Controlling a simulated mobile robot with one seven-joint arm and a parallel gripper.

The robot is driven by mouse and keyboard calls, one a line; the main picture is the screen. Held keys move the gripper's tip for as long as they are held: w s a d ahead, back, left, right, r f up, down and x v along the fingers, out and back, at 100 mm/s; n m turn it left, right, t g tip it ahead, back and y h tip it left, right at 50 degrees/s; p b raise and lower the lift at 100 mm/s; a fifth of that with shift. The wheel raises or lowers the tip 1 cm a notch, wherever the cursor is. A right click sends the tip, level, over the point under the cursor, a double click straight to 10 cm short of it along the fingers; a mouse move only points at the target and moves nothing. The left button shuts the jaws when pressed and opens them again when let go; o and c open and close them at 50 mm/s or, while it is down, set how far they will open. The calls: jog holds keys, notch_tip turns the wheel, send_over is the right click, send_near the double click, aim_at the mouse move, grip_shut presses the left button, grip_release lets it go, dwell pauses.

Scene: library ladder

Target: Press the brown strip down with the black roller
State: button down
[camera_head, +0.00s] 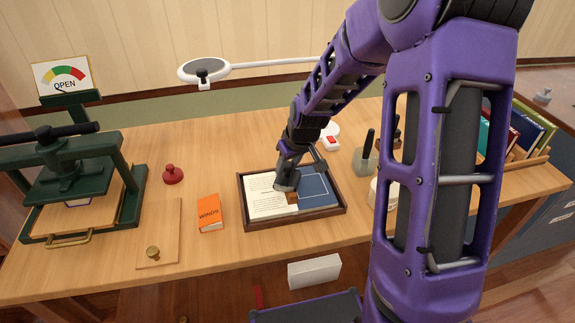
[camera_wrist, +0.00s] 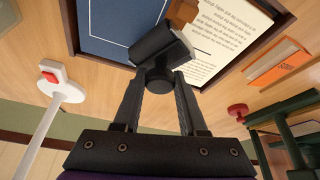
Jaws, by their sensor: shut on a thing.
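My gripper (camera_head: 290,160) is shut on the black roller (camera_head: 286,183) over the middle of the dark-framed tray (camera_head: 325,212). In the wrist view the two fingers (camera_wrist: 160,84) close on the roller's round stem, and the roller's black barrel (camera_wrist: 158,42) lies just beyond them. The brown strip (camera_head: 292,198) shows between the printed page and the blue board; its near end also shows in the wrist view (camera_wrist: 183,12). The roller hides the rest of the strip. The roller sits over the strip; I cannot tell whether they touch.
The printed page (camera_head: 265,196) is left of the blue board (camera_head: 316,190) in the tray. An orange book (camera_head: 209,213), a red-knobbed stamp (camera_head: 172,174) and a green press (camera_head: 75,185) stand to the left. A white lamp (camera_head: 205,70) arches behind. A tool holder (camera_head: 364,162) is to the right.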

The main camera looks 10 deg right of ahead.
dwell(0.3)
jog(key=shift+r+p, duration=2.65)
jog(key=shift+r, duration=0.85)
